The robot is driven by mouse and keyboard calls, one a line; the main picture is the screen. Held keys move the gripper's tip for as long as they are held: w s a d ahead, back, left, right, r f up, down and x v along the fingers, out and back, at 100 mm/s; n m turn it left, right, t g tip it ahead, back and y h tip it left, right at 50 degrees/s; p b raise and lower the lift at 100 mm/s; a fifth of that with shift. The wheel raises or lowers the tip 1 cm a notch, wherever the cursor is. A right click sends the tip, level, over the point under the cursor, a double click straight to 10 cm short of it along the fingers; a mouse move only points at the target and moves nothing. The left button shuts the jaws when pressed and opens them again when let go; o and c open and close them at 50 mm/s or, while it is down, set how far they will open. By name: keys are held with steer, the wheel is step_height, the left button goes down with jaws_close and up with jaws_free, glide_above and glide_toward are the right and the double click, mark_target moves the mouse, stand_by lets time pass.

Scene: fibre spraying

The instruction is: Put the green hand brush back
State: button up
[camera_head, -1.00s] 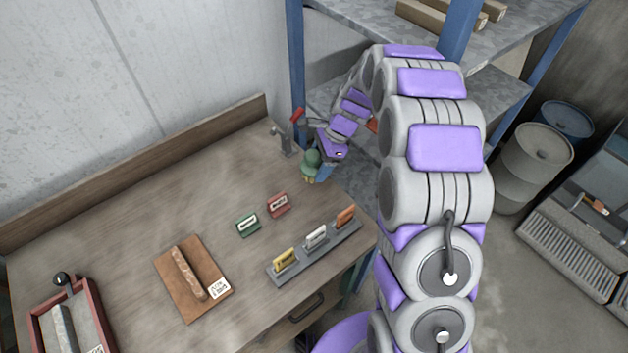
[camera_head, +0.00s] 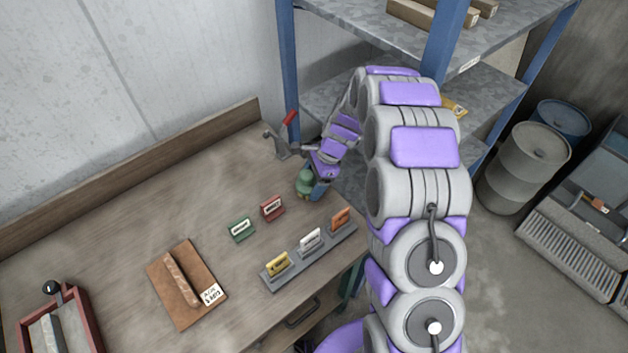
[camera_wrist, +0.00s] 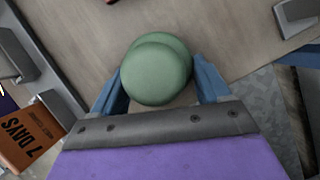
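The green hand brush (camera_head: 304,182) is between the blue fingers of my gripper (camera_head: 318,188), over the right part of the workbench near its right edge. In the wrist view, the brush's rounded green top (camera_wrist: 157,72) fills the space between the two fingers (camera_wrist: 160,92), one on each side. My gripper looks shut on it. The brush's underside is hidden, so I cannot tell whether it touches the bench top.
A grey rack (camera_head: 310,258) with yellow, white and orange tags stands at the bench's front right edge. Red (camera_head: 272,208) and green (camera_head: 240,229) signs stand nearby. A blue-posted shelf (camera_head: 289,80) stands right.

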steer(key=shift+o, duration=1.4)
steer(key=shift+a, duration=0.95)
steer(key=shift+d+r, duration=0.1)
steer(key=shift+d, duration=0.35)
steer(key=p+v, duration=0.1)
steer(key=v, duration=0.6)
steer(key=shift+a+r+p, duration=0.15)
steer(key=shift+a+p, duration=0.05)
steer(key=shift+p, duration=0.2)
steer(key=shift+d, duration=0.55)
